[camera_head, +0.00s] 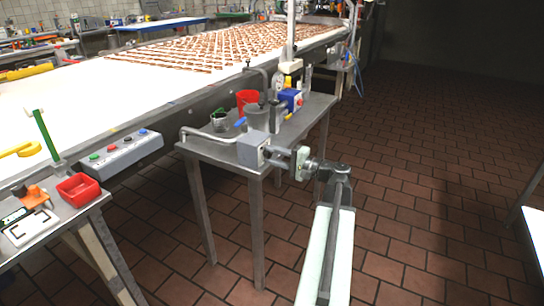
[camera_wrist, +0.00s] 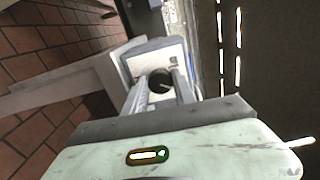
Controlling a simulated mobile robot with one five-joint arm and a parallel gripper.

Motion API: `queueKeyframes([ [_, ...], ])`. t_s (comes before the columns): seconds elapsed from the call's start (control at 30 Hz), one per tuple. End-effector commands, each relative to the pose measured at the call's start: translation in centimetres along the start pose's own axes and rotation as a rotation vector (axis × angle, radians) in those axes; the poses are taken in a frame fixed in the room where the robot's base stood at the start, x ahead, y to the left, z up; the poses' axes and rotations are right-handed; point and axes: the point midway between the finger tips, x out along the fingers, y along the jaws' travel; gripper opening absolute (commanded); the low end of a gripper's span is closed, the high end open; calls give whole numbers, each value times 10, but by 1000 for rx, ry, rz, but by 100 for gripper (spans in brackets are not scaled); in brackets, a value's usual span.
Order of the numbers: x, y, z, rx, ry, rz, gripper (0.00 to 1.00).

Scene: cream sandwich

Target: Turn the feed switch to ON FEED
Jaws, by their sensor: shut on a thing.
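The feed switch box (camera_head: 252,149) is a small grey box at the front corner of the grey metal side table. In the wrist view its light face plate (camera_wrist: 143,59) carries a round dark knob (camera_wrist: 160,81). My gripper (camera_head: 270,156) reaches the box face from the right in the head view. In the wrist view my gripper's two fingers (camera_wrist: 161,90) lie on either side of the knob and are shut on it. A small dark mark shows on the plate near the knob, but the lettering is too small to read. The knob is hidden in the head view.
The side table (camera_head: 196,148) holds a red cup (camera_head: 247,101), a grey container (camera_head: 257,118) and a blue device (camera_head: 290,98). A button panel (camera_head: 121,151) and a red tray (camera_head: 79,189) are at the left. The tiled floor (camera_head: 430,170) at the right is mostly clear.

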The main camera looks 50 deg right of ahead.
Motion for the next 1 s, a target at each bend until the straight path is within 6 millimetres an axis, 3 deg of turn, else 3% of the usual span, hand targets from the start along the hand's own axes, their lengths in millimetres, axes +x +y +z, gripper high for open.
queueKeyframes([
  [0.17, -1, 1, 0, 0, 0, 4, 0],
  [0.2, -1, 1, 0, -1, 0, 4, 38],
  [0.27, -1, 1, 0, -1, 0, 3, 54],
  [0.63, -6, 0, 0, -1, 0, 1, 54],
  [1.0, -71, 1, 0, -1, 2, 2, 54],
])
